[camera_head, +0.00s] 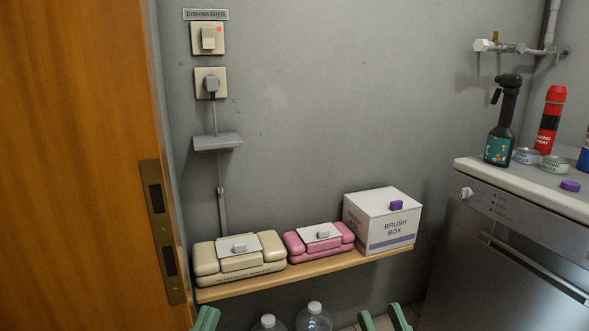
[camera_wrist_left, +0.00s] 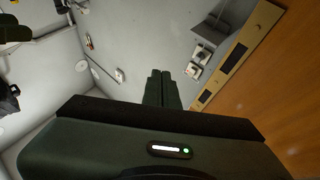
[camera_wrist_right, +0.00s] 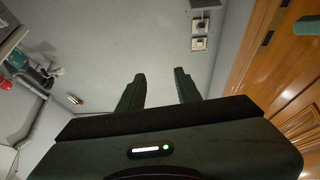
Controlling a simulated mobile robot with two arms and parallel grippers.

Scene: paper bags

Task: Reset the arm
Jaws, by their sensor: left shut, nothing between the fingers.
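My left gripper (camera_head: 206,319) shows as green fingertips at the bottom edge of the head view. In the left wrist view its two fingers (camera_wrist_left: 162,90) are together with nothing between them. My right gripper (camera_head: 384,319) is at the bottom edge of the head view, further right, with its two fingers apart. In the right wrist view its fingers (camera_wrist_right: 158,90) are spread and empty. Neither gripper touches anything that I can see. Most of both arms is out of the head view.
A wooden shelf (camera_head: 300,277) holds a beige case (camera_head: 240,264), a pink case (camera_head: 318,250) and a white brush box (camera_head: 384,222). Bottles (camera_head: 314,318) stand below. A wooden door (camera_head: 75,170) is at left, a dishwasher (camera_head: 510,250) at right with a spray bottle (camera_head: 502,125) on top.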

